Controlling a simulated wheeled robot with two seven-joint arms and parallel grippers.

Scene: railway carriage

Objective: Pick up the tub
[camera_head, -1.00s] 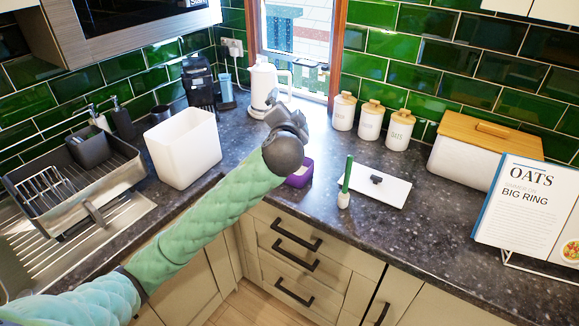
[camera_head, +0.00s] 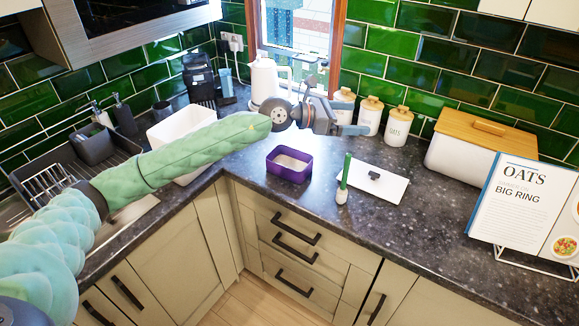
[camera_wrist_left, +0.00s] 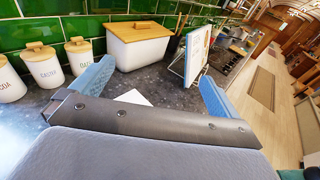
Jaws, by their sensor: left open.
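A small purple tub (camera_head: 288,174) with a pale inside sits upright on the dark worktop, near its front edge at the inner corner. My left gripper (camera_head: 352,129) is above the worktop, up and to the right of the tub, and does not touch it. In the left wrist view the two blue fingers (camera_wrist_left: 155,88) stand wide apart with nothing between them. The tub does not show in that view. My right gripper is not in view.
White canisters (camera_head: 398,127), a kettle (camera_head: 264,80) and a bread bin (camera_head: 468,150) stand behind. A white bin (camera_head: 178,128) is partly hidden by my arm.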

